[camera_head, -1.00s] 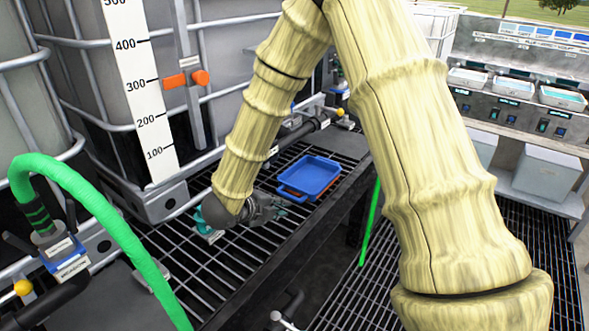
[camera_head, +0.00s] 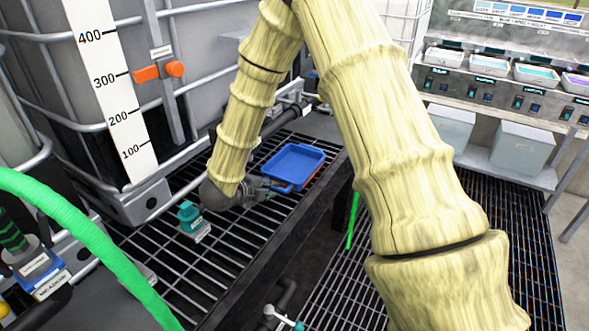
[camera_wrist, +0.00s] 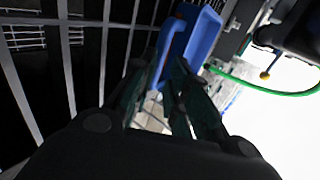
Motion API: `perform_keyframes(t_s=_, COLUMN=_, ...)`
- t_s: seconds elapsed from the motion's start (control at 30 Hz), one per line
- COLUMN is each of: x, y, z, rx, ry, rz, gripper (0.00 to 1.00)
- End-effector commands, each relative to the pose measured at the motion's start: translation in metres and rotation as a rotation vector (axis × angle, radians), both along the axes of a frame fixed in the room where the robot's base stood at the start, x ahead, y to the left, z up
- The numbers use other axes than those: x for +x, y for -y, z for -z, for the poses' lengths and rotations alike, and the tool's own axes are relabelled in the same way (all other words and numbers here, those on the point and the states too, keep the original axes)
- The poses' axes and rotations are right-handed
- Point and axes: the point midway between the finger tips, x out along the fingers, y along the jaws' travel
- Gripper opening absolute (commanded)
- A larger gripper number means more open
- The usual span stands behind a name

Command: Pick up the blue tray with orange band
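The blue tray (camera_head: 293,165) sits on the dark grated shelf, with its orange band showing along the lower right side. My gripper (camera_head: 268,187) is at the tray's near-left edge in the head view. In the wrist view the tray (camera_wrist: 200,38) is just ahead of my fingertips (camera_wrist: 162,68), and its near end reaches into the gap between them. The fingers are apart. I cannot tell whether either finger touches the tray. My arm hides part of the shelf behind the gripper.
A teal fitting with a label (camera_head: 189,214) stands on the grate left of my gripper. A large caged tank (camera_head: 215,75) rises behind the shelf. A green hose (camera_head: 75,235) arches at the left. Grey bins (camera_head: 522,150) stand at the right.

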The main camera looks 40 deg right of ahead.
Motion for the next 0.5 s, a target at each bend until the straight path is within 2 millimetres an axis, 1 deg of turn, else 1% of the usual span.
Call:
perform_keyframes(t_s=0.2, x=0.011, y=0.021, z=0.018, rx=0.0, ry=-0.002, rz=0.001, gripper=0.17)
perform_keyframes(t_s=0.3, x=0.015, y=0.028, z=0.022, rx=0.0, ry=-0.001, rz=-0.001, gripper=0.17)
perform_keyframes(t_s=0.5, x=0.016, y=0.03, z=0.024, rx=-0.001, ry=0.0, rz=-0.001, gripper=0.17)
